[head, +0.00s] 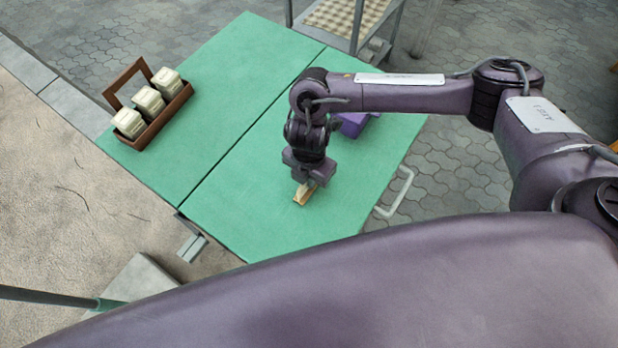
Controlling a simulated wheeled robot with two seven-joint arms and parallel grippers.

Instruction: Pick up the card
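A small tan, flat piece that looks like the card (300,198) lies on the green table (255,215), near its front part. My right gripper (306,184) points straight down right over it, at or very near its upper side. The gripper body covers part of the piece. The fingertips are too small and too hidden to tell whether they are apart or closed on it.
A brown wooden box (160,126) with three cream blocks (148,99) stands on the table's left part. A metal cart (345,42) stands beyond the table. The table's middle is clear.

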